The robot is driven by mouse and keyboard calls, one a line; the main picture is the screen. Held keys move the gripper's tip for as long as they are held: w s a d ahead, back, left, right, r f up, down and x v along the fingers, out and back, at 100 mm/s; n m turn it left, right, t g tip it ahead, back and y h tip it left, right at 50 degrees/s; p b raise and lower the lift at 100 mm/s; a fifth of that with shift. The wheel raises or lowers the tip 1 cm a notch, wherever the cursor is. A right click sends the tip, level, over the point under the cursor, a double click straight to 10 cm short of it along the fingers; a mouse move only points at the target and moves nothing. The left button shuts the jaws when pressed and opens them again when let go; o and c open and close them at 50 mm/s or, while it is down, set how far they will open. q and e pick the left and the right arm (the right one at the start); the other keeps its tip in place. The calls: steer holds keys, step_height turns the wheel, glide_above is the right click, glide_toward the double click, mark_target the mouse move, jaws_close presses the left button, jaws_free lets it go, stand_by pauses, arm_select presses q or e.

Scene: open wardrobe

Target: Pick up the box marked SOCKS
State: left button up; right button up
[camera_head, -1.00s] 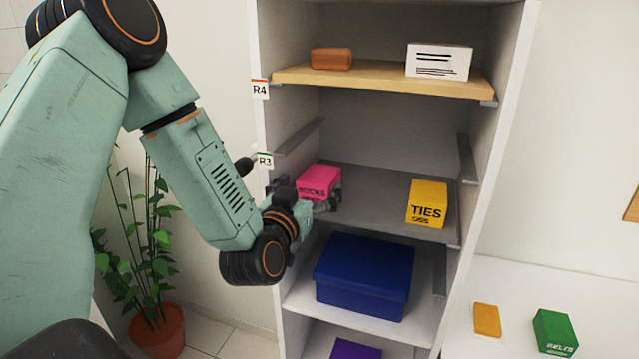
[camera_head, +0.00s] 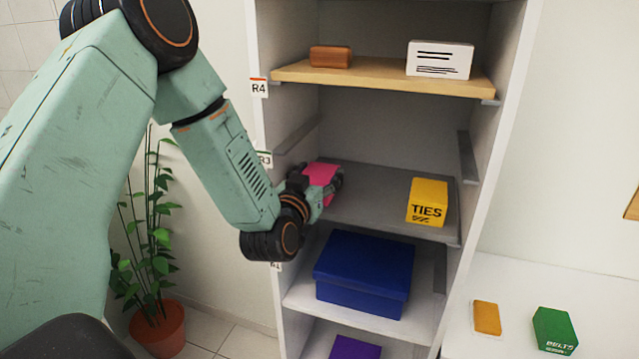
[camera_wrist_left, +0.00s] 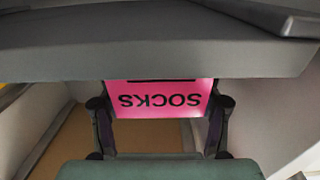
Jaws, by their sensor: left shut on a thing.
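The pink box marked SOCKS (camera_head: 321,174) is at the left end of the grey middle shelf (camera_head: 375,205) in the head view. My left gripper (camera_head: 318,184) is shut on it, with the fingers at its two sides. In the left wrist view the pink box (camera_wrist_left: 160,98) shows its SOCKS lettering upside down between the two fingers (camera_wrist_left: 163,125). From these views I cannot tell whether the box touches the shelf. My right gripper is not in view.
A yellow TIES box (camera_head: 427,202) stands to the right on the same shelf. A blue box (camera_head: 364,273) is on the shelf below. The wooden shelf (camera_head: 380,79) above bears a brown block (camera_head: 330,57) and a white box (camera_head: 439,60). The wardrobe's left side wall is close to my gripper.

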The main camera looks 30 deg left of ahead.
arm_select(q)
steer(key=shift+s+r, duration=0.15)
steer(key=shift+s, duration=0.05)
steer(key=c, duration=0.4)
steer(key=shift+w, duration=0.25)
steer(key=shift+c, duration=1)
